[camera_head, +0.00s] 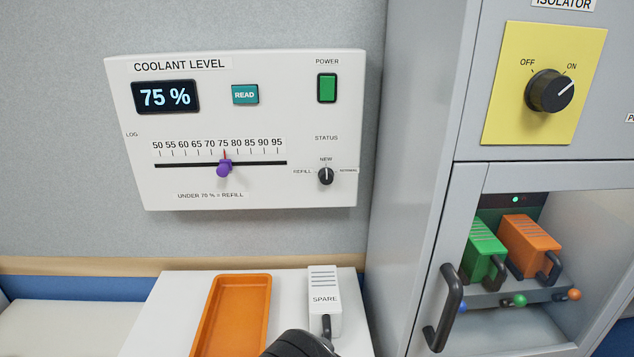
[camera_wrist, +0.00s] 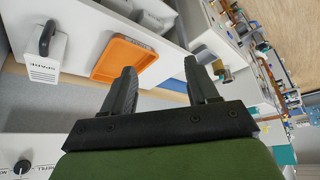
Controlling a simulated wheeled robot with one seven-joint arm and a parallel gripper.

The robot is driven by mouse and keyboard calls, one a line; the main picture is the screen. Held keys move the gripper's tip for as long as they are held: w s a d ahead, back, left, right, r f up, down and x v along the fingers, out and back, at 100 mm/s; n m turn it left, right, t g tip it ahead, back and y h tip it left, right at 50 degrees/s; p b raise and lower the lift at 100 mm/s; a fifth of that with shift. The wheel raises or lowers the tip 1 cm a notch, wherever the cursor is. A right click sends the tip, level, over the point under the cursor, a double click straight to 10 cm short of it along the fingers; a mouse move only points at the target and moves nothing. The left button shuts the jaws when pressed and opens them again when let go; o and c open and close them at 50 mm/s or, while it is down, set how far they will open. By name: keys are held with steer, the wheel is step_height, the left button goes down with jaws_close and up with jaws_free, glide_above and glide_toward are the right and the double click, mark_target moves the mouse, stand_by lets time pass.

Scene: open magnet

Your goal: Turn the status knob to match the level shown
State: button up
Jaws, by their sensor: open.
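The status knob (camera_head: 326,176) is a small black dial at the lower right of the white coolant panel (camera_head: 290,120). Its white pointer line stands upright, toward NEW. REFILL is to its left and a small label, too small to read surely, to its right. The display (camera_head: 166,96) reads 75 %. The purple slider (camera_head: 224,169) sits at 75 on the scale. A printed line says under 70 % = refill. My gripper (camera_wrist: 160,68) is open and empty in the wrist view, apart from the panel. The knob shows at that view's lower left corner (camera_wrist: 21,167).
Below the panel, an orange tray (camera_head: 232,278) and a white SPARE block (camera_head: 323,288) with a black handle sit on a white surface. A grey cabinet (camera_head: 410,150) with an isolator knob (camera_head: 550,91) and a door handle (camera_head: 444,308) stands close at right.

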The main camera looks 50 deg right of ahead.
steer(key=w+d+r+m+t+h+b, duration=0.1)
steer(key=w+d+m+t, duration=0.25)
steer(key=w, duration=0.35)
steer(key=m+t+h+b, duration=0.3)
steer(key=m+h, duration=0.7)
steer(key=h, duration=0.2)
glide_toward(328, 178)
steer(key=shift+n, duration=0.25)
steer(key=p+x, duration=0.1)
steer(key=x, duration=0.7)
steer(key=shift+w+d, duration=0.2)
steer(key=shift+w, duration=0.05)
steer(key=shift+c, duration=0.2)
steer(key=c, duration=1)
